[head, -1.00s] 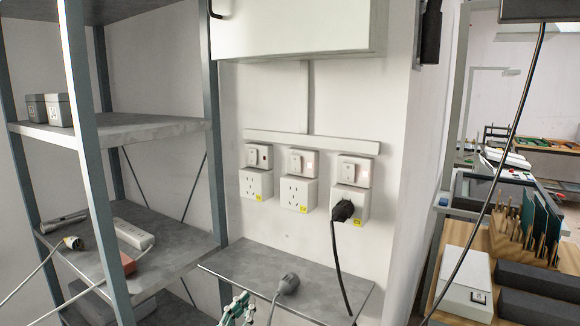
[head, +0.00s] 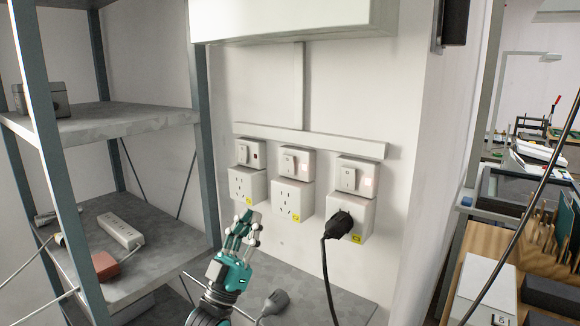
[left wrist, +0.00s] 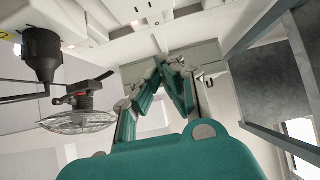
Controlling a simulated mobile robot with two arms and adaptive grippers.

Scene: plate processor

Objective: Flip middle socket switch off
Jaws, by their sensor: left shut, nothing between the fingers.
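Three white wall sockets hang in a row in the head view, each with a switch box above it. The middle switch (head: 289,163) has a glowing pinkish indicator beside its rocker, above the middle socket (head: 291,199). The left switch (head: 243,151) has a dark red indicator. The right switch (head: 348,178) has a lit indicator, and a black plug (head: 339,226) sits in its socket. My teal left gripper (head: 243,218) is shut and empty, below the left socket and lower left of the middle one. Its fingers (left wrist: 165,68) also show in the left wrist view. My right gripper is not in view.
A grey shelf unit (head: 202,140) stands at the left, with a power strip (head: 121,231) on it. A low grey shelf (head: 325,296) under the sockets holds a loose grey plug (head: 273,303). The black cord (head: 326,270) hangs at the right. A white cabinet (head: 290,18) is above.

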